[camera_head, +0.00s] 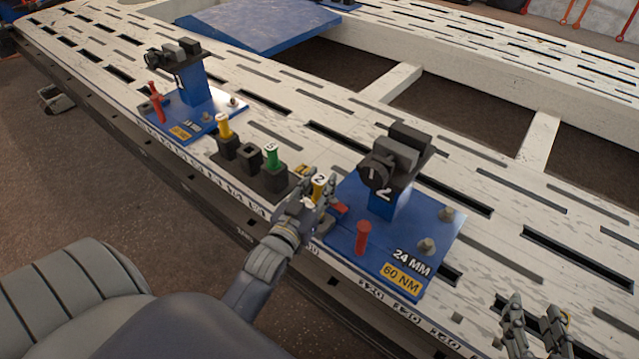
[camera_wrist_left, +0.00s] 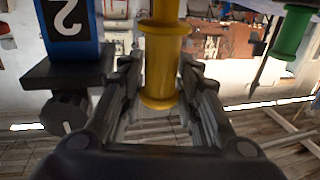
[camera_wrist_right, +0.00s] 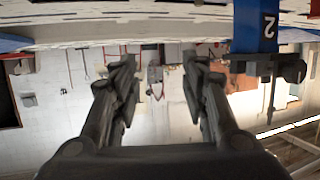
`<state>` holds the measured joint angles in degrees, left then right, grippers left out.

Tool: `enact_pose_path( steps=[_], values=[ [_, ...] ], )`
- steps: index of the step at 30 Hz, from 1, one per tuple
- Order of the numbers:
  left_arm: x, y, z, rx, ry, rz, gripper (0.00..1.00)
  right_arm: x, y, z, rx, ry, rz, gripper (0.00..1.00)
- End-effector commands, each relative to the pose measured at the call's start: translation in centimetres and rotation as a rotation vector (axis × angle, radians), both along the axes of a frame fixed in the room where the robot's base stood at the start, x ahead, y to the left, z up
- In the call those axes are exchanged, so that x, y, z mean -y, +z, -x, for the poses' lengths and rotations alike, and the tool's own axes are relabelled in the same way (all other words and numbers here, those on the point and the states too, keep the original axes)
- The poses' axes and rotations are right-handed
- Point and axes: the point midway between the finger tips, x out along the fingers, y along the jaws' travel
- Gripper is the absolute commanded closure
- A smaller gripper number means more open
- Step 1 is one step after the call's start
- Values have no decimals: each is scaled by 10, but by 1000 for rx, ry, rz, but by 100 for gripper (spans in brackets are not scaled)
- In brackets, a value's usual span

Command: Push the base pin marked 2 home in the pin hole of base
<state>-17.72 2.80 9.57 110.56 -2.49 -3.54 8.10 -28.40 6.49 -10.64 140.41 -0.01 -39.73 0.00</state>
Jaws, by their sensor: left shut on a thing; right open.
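A yellow pin marked 2 (camera_head: 319,184) is held in my left gripper (camera_head: 312,198), which is shut on it. In the left wrist view the yellow pin (camera_wrist_left: 160,65) stands between the two fingers. The gripper is at the left edge of the blue base (camera_head: 335,246), whose post (camera_head: 386,202) carries a 2. I cannot see the pin hole or the pin's lower end in the head view, so I cannot tell how the pin sits. My right gripper (camera_head: 535,325) is open and empty, at the lower right beyond the base.
A dark rack (camera_head: 268,181) left of my left gripper holds a yellow pin (camera_head: 224,126) and a green pin (camera_head: 272,155). A red pin-like part (camera_head: 362,238) stands on the base's front. Another blue base (camera_head: 203,124) stands further left.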

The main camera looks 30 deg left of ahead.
Motion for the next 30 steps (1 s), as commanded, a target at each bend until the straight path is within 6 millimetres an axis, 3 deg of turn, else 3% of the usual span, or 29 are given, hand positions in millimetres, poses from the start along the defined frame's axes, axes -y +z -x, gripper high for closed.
enact_pose_path(
  steps=[30],
  values=[
    [0, 1, 0, 4, 0, -1, 100, 6, -20, 11, -100, -8, 22, 59]
  ],
)
